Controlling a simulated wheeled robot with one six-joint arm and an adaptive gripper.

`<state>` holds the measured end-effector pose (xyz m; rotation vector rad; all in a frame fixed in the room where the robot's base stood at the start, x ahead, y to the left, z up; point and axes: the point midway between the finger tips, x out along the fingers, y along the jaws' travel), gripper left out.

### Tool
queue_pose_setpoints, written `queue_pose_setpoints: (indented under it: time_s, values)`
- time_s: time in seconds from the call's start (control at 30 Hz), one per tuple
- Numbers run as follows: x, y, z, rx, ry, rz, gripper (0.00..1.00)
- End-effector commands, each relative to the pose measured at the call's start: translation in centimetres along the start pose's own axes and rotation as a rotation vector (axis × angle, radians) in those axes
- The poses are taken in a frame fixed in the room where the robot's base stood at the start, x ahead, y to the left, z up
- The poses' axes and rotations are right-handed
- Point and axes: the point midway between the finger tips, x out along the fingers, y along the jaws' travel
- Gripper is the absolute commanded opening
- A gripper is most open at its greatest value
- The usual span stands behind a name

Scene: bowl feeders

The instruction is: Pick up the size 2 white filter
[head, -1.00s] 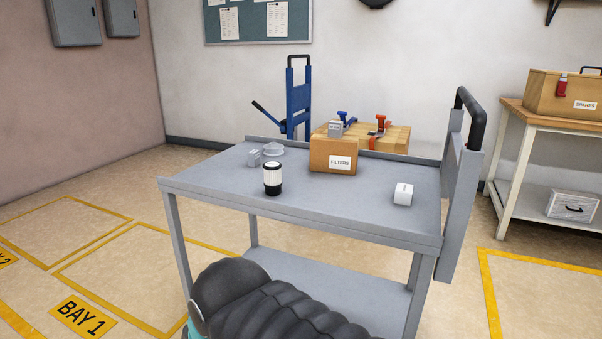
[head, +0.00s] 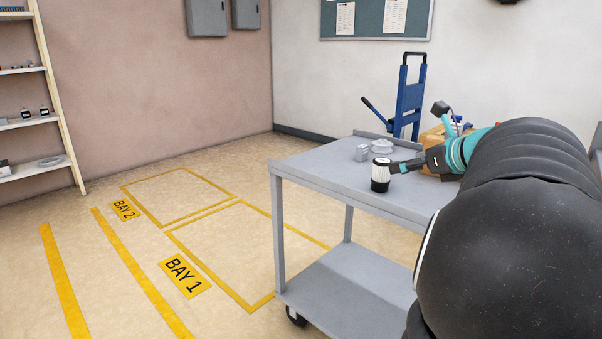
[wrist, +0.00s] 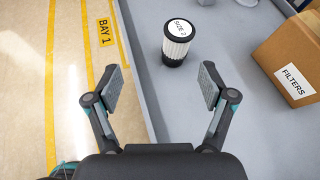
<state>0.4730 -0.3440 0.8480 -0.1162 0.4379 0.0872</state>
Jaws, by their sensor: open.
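The size 2 white filter (head: 380,177) stands upright on the grey cart, near its front left edge. It has a white pleated body and black ends. In the wrist view the filter (wrist: 176,46) shows a white "SIZE 2" label on top. My gripper (wrist: 161,72) is open and empty, its two pads spread apart, with the filter ahead of them and slightly right of centre. In the head view my gripper (head: 405,166) is low over the cart top, close to the filter's right side; whether it touches cannot be told there.
The cart (head: 317,175) has a raised rim. A cardboard box labelled "FILTERS" (wrist: 300,50) stands to the right in the wrist view. Open floor lies left of the cart.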

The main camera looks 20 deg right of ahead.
Motion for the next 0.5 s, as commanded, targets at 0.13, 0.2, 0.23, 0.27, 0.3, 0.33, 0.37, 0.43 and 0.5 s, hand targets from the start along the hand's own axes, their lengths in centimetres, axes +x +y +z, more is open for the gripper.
queue_pose_setpoints:
  time_s: [0.13, 0.2, 0.23, 0.27, 0.3, 0.33, 0.37, 0.43, 0.5]
  values:
    - [-0.9, -2.9, -0.1, 0.109, -0.041, -0.041, 0.82]
    - [-0.5, -3.3, -0.1, 0.124, -0.047, -0.045, 0.82]
    - [-0.2, -3.4, -0.1, 0.127, -0.048, -0.044, 0.82]
    - [0.3, -3.4, 0.0, 0.129, -0.049, -0.043, 0.82]
    - [1.0, -3.3, 0.0, 0.128, -0.049, -0.042, 0.82]
    - [1.5, -3.3, 0.0, 0.127, -0.048, -0.042, 0.82]
    - [2.1, -3.3, 0.0, 0.126, -0.048, -0.041, 0.82]
    - [3.4, -3.4, 0.1, 0.126, -0.048, -0.041, 0.82]
    - [4.7, -3.4, 0.1, 0.125, -0.047, -0.042, 0.82]
